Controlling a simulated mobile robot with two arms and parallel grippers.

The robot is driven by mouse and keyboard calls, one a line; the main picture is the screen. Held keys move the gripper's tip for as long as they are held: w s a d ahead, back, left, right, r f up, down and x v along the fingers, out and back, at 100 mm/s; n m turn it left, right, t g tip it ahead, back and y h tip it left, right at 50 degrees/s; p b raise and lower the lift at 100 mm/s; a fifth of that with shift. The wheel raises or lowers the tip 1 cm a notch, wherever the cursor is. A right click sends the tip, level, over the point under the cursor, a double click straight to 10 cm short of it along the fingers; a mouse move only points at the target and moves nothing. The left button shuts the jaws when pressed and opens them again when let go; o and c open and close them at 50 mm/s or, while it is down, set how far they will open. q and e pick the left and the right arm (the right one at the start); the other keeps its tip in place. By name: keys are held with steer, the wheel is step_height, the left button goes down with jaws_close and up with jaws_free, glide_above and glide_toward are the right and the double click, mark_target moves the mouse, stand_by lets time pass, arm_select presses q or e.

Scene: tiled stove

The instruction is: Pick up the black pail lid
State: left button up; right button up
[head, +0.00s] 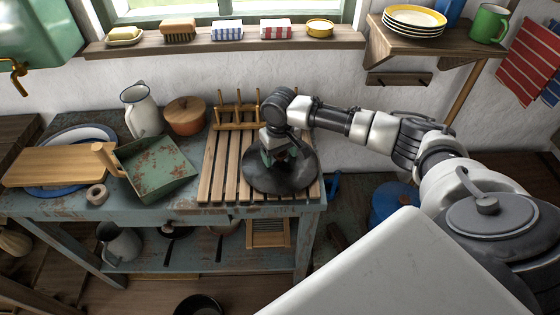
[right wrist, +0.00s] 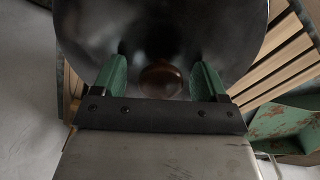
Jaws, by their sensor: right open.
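The black lid (head: 275,182), dark, round and shiny, lies on the wooden slatted rack at the right end of the worktop. It fills the upper part of the right wrist view (right wrist: 160,25), with a brown round knob (right wrist: 160,80) near the fingers. My right gripper (head: 279,158) is over the lid, pointing down. Its two green fingers (right wrist: 160,78) are open, one on each side of the knob with a gap to it. Whether the fingertips touch the lid is hard to tell. My left gripper is not in view.
The slatted rack (head: 218,170) carries wooden pegs at its back. A rusty green dustpan (head: 158,170), a lidded orange pot (head: 185,118) and a white jug (head: 141,110) stand to the left. A wall shelf (head: 425,48) with plates hangs above my right arm.

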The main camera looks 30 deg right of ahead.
steer(key=c, duration=1.1)
steer(key=shift+r, duration=0.1)
steer(key=shift+c, duration=0.2)
